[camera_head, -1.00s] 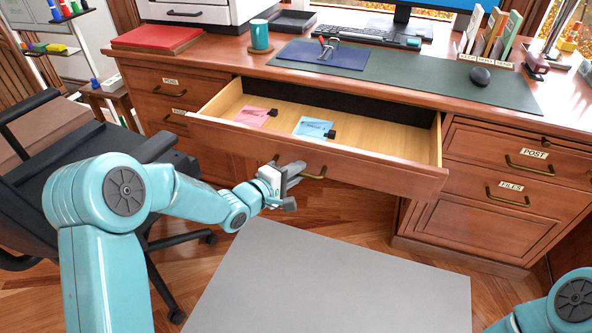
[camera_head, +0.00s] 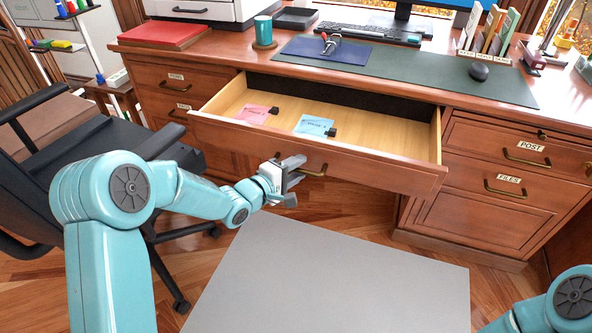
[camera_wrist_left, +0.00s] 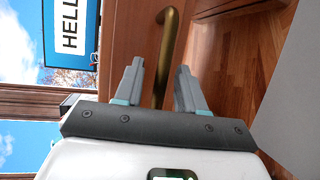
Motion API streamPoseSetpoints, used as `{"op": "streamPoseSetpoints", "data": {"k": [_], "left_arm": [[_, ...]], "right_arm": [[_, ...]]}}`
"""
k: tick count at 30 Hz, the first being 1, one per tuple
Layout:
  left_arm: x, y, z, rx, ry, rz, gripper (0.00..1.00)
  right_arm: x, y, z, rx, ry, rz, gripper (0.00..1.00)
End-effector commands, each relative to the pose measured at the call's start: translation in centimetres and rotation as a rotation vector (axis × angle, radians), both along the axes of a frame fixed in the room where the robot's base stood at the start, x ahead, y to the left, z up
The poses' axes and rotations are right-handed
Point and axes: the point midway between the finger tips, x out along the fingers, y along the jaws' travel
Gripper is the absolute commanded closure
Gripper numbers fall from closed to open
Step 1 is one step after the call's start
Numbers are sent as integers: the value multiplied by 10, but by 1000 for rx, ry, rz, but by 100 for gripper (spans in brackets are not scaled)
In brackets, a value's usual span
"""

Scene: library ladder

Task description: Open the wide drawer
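The wide drawer (camera_head: 390,173) in the middle of the desk is pulled out, its inside showing. A pink slip (camera_head: 252,114) and a blue slip (camera_head: 312,125), each with a black clip, lie in it. Its brass handle (camera_head: 314,171) is partly hidden by my left gripper (camera_head: 294,172) in the head view. In the left wrist view my left gripper (camera_wrist_left: 159,84) is open. The brass handle (camera_wrist_left: 169,45) passes between its spread fingers, with gaps on both sides. My right gripper is out of view; only part of that arm shows at lower right.
An office chair (camera_head: 95,140) stands left of the drawer, close to my left arm. The desktop holds a mug (camera_head: 263,31), a blue folder (camera_head: 325,52) and a mouse (camera_head: 479,72). Side drawers flank the wide one. Floor (camera_head: 375,214) shows below the drawer.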

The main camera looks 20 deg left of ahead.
Motion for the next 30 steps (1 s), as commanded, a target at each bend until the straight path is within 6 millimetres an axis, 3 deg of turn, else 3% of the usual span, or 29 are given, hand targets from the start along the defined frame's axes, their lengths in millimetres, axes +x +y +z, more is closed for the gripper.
{"op": "streamPoseSetpoints", "data": {"k": [11,14,24,30], "left_arm": [[-9,2,2,1,1,-2,61],[-24,9,6,0,3,0,61],[-104,47,23,0,2,2,61],[-136,62,28,1,2,2,61]], "right_arm": [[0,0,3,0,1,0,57],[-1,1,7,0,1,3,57],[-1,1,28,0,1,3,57],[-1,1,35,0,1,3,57]]}}
